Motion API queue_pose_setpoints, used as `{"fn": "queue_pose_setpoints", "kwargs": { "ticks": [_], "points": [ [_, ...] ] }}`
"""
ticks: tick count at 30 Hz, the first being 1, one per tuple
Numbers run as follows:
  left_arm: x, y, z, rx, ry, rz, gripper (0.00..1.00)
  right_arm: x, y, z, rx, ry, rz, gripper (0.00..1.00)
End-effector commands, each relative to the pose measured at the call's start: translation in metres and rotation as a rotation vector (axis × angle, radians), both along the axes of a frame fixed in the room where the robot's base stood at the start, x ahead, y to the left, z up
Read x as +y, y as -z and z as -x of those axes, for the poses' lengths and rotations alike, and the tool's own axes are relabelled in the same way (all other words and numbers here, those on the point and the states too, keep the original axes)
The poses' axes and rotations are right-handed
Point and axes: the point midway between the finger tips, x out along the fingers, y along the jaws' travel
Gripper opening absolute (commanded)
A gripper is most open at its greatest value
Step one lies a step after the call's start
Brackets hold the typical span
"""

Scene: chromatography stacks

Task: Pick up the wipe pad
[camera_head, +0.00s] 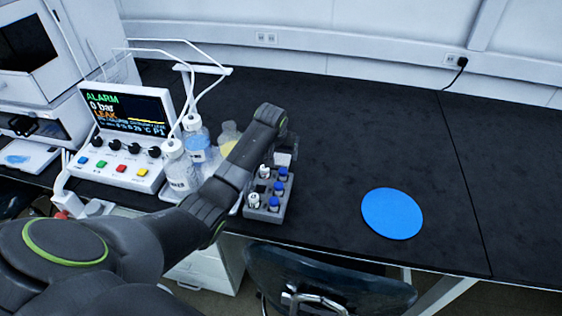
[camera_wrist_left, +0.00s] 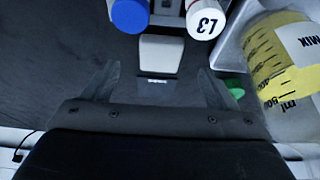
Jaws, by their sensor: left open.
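A small white block (camera_head: 283,157), which looks like the wipe pad, sits at the back end of the grey vial rack (camera_head: 269,212). In the left wrist view the white block (camera_wrist_left: 161,54) lies ahead, between the lines of my two fingers. My left gripper (camera_wrist_left: 158,72) is open and empty, with a finger on either side. In the head view my left gripper (camera_head: 286,140) is just above and behind the block, partly hidden by its own wrist. I cannot tell the exact height gap. My right gripper is not in view.
Blue- and white-capped vials (camera_head: 273,204) stand in the rack, close to the block. Bottles (camera_head: 179,170) and a yellow-filled container (camera_wrist_left: 280,55) stand beside my left wrist. An alarm console (camera_head: 122,140) is at left. A blue disc (camera_head: 392,213) lies on clear black bench at right.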

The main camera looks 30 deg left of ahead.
Motion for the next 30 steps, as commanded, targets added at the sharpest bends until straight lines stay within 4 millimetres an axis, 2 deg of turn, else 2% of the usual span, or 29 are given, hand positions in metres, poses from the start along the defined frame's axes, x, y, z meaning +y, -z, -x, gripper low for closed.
{"fn": "queue_pose_setpoints", "kwargs": {
  "ticks": [10, 21, 30],
  "points": [
    [0.002, 0.017, -0.008, 0.002, 0.000, 0.001, 0.80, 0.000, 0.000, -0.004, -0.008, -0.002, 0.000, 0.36],
    [0.008, 0.050, -0.025, 0.001, 0.000, 0.000, 0.80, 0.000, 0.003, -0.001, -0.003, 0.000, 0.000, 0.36],
    [0.008, 0.056, -0.027, 0.000, 0.001, 0.000, 0.80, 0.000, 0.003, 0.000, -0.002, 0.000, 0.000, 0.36]
  ]
}}
